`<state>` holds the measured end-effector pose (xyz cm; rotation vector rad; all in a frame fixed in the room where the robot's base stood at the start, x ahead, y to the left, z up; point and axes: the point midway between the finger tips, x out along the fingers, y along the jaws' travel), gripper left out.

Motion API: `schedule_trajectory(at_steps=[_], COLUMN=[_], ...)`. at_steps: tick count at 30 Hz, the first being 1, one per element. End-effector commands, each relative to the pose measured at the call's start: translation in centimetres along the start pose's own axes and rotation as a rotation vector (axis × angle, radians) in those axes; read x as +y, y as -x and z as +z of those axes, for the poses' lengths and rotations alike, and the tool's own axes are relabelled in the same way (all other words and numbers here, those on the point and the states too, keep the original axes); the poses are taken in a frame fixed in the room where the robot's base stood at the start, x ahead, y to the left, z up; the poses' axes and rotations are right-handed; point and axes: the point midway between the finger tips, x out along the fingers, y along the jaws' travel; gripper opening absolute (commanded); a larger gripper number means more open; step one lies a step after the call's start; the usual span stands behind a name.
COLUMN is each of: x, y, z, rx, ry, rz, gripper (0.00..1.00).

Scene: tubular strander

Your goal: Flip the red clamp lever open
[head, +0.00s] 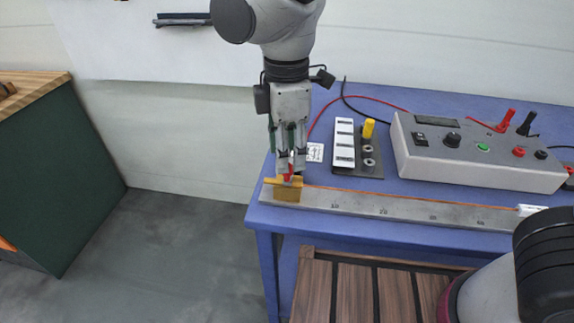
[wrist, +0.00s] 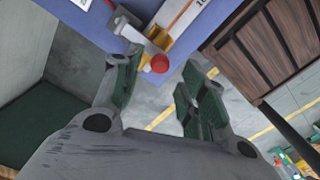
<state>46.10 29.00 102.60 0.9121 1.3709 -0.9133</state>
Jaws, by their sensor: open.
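The brass-yellow clamp (head: 286,194) sits at the left end of the long grey bar on the blue bench. Its red lever (head: 291,168) stands up from the clamp, partly hidden by my gripper (head: 291,160). My gripper points down just above the clamp and is open. In the wrist view, the round red lever end (wrist: 160,63) shows between and beyond the green-padded fingers of my gripper (wrist: 160,84). The clamp (wrist: 154,48) is behind it. I cannot tell whether a finger touches the lever.
The grey bar (head: 400,208) runs right along the bench's front edge. Behind it are a plate with white blocks and a yellow knob (head: 368,128), and a control box (head: 478,150) with red and black leads. A slatted wooden surface (head: 350,290) lies in front. Floor is clear at left.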

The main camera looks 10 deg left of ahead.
Motion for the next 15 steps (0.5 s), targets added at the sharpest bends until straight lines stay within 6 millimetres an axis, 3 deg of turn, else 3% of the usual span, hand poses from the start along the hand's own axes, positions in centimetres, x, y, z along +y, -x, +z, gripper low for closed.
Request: schedule_trajectory(at_steps=[7, 15], x=[0.0, 0.0], y=[-3.6, -4.4], z=[0.0, 0.0], rx=[-0.001, 0.001], ry=[-0.002, -0.003], rz=[-0.001, 0.001], gripper=[0.42, 0.42])
